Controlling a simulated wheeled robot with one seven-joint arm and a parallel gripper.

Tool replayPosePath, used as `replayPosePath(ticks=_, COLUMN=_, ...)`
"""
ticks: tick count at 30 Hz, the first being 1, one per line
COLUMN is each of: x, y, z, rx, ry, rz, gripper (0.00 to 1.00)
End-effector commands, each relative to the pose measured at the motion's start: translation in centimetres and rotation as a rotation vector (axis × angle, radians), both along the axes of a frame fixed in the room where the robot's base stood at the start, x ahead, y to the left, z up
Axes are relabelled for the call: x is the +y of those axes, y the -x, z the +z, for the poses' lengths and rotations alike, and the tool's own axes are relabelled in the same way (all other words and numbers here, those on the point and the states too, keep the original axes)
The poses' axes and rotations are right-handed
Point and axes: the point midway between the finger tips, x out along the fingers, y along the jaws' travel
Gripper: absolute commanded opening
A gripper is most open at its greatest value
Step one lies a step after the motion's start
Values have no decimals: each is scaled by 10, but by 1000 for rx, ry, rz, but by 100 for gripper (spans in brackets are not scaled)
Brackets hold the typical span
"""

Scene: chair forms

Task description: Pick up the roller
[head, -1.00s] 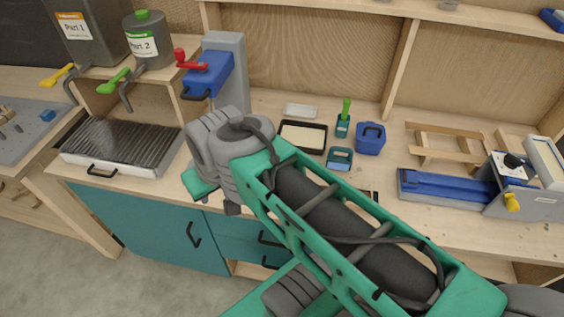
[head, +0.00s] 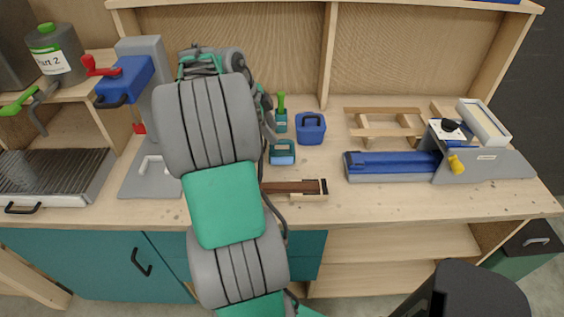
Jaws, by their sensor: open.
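No thing in the head view is clearly a roller. A small teal tool with a dark handle opening and a pale blue front (head: 282,154) lies on the bench just right of my arm. A green-handled tool in a teal holder (head: 281,119) stands behind it. Either could be the roller; I cannot tell. My arm rises through the left middle of the view and covers part of the bench, including the place of the dark-rimmed tray. My gripper is hidden behind my own arm links, so its fingers and their distance from these tools do not show.
A blue container (head: 311,129) stands right of the teal tool. A brown bar with a dark end (head: 294,187) lies near the bench front. A blue and grey fixture (head: 400,165) and a wooden frame (head: 385,124) are at right. A blue clamp (head: 125,80) stands at left.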

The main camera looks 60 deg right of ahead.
Motion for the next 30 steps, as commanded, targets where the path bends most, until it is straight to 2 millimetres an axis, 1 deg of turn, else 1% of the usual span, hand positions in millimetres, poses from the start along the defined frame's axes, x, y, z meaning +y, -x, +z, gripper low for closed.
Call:
replayPosePath(ticks=1, x=-4, y=4, z=-6, rx=2, ry=1, rz=-17, gripper=42)
replayPosePath(ticks=8, x=-17, y=13, z=-32, rx=2, ry=-1, rz=-14, gripper=42)
replayPosePath(ticks=13, x=-29, y=20, z=-59, rx=1, ry=0, rz=-12, gripper=42)
replayPosePath(ticks=16, x=-31, y=21, z=-66, rx=-1, ry=2, rz=-9, gripper=42)
replayPosePath(ticks=21, x=-31, y=20, z=-66, rx=-1, ry=2, rz=-8, gripper=42)
replayPosePath(ticks=23, x=-31, y=20, z=-66, rx=-1, ry=2, rz=-8, gripper=37)
replayPosePath(ticks=30, x=-31, y=20, z=-66, rx=-1, ry=1, rz=-7, gripper=18)
